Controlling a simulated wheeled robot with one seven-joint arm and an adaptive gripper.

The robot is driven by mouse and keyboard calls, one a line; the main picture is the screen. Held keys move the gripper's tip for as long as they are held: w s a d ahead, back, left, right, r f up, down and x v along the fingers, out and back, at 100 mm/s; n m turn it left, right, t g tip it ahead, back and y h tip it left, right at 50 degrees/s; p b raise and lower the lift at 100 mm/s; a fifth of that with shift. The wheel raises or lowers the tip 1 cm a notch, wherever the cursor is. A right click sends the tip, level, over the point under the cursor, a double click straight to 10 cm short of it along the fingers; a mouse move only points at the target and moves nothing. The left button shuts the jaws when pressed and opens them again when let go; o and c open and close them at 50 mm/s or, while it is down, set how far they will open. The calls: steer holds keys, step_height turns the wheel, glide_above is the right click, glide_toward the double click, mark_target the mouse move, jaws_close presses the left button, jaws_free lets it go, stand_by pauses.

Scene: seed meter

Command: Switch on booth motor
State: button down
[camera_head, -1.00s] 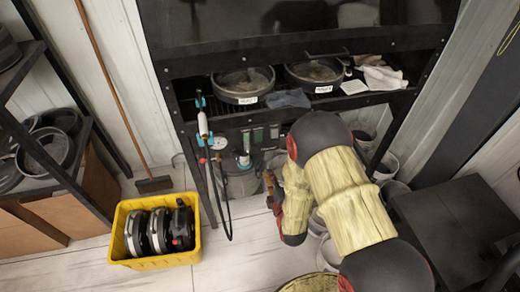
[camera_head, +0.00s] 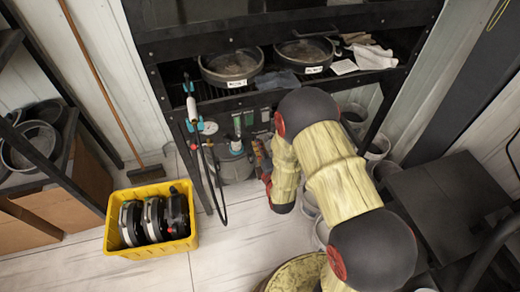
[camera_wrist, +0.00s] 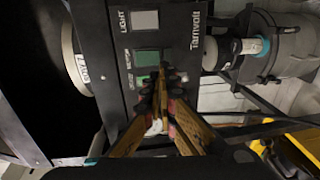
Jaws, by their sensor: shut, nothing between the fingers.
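The dark control panel (camera_wrist: 180,60) fills the upper middle of the wrist view, with white lettering turned sideways. A pale grey switch (camera_wrist: 145,20) sits beside the word LIGHT. A green switch (camera_wrist: 147,58) is below it, and a further green one (camera_wrist: 143,76) is partly covered by my fingers. I cannot read the smaller labels surely, so which one is the motor switch is unclear. My gripper (camera_wrist: 164,80) is shut and empty, its tips in front of the panel near the lower switches; contact cannot be told. In the head view my gripper (camera_head: 259,150) is under the booth, by the panel (camera_head: 243,122).
A grey canister (camera_head: 236,165) stands under the panel. A hose (camera_head: 219,190) hangs at the booth's left leg. Pans (camera_head: 232,66) and cloths (camera_head: 372,56) lie on the shelf above. A yellow crate (camera_head: 150,250) and a broom (camera_head: 146,172) are left.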

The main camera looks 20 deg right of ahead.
mark_target(250, 120)
steer(key=w, duration=0.3)
steer(key=w+f+b, duration=0.1)
steer(key=w, duration=0.2)
steer(key=w+b, duration=0.1)
steer(key=w, duration=0.2)
steer(key=shift+w+f, duration=0.1)
steer(key=shift+f, duration=0.05)
steer(key=shift+w, duration=0.1)
steer(key=shift+w+f+b, duration=0.15)
steer(key=shift+w+b, duration=0.15)
steer(key=shift+b, duration=0.35)
